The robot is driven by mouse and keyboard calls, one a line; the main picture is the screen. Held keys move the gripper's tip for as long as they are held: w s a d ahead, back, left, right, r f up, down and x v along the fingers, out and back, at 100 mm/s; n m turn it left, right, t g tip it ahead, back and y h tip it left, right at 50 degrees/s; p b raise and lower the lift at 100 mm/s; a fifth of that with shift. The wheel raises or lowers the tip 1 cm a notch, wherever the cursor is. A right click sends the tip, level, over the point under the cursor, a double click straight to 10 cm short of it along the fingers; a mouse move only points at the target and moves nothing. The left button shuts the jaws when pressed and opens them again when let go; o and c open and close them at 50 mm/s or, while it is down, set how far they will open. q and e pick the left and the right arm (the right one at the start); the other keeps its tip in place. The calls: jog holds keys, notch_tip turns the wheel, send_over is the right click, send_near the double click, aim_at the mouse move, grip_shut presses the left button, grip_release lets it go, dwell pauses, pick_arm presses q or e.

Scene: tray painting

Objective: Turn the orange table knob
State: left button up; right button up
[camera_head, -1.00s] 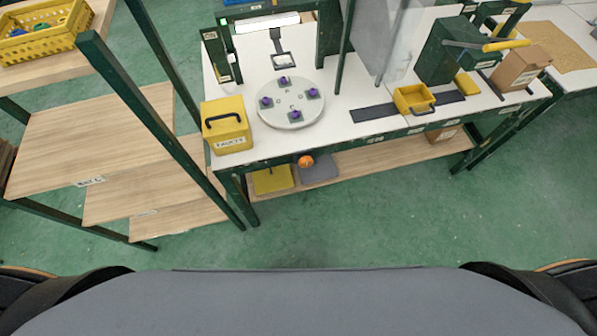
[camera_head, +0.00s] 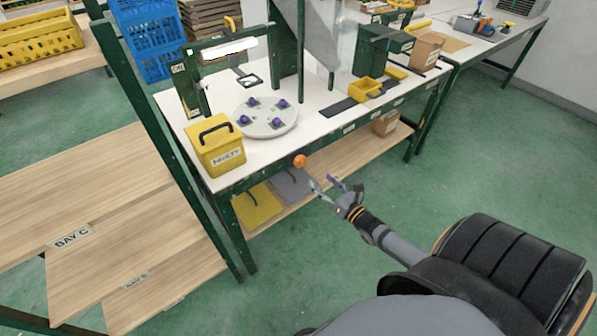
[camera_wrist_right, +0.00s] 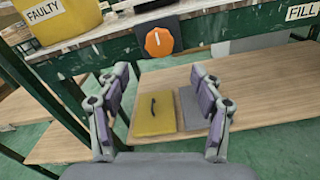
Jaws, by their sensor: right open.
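The orange table knob (camera_head: 300,161) sits on the front edge of the white-topped workbench, below the round turntable (camera_head: 284,122). In the right wrist view the knob (camera_wrist_right: 159,42) is round with a pale pointer line, on a dark plate on the green front rail. My right gripper (camera_head: 327,185) is open and empty, in front of the bench, a little right of and below the knob. In the right wrist view its two fingers (camera_wrist_right: 160,88) are spread apart, with the knob ahead, above and between them, not touched. My left gripper is out of view.
A yellow box marked FAULTY (camera_head: 217,147) stands on the bench's left corner. Below, a wooden shelf (camera_head: 335,160) holds a yellow panel (camera_head: 257,205) and a grey panel (camera_head: 290,187). A yellow bin (camera_head: 366,90) stands farther right. The green floor in front is open.

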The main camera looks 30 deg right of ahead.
aim_at(302, 163)
jog(key=w+b, duration=0.1)
jog(key=w, duration=0.2)
jog(key=w+b, duration=0.1)
jog(key=w, duration=0.2)
jog(key=w+a+b, duration=0.1)
jog(key=w, duration=0.2)
jog(key=shift+w, duration=0.4)
jog(key=c, duration=1.1)
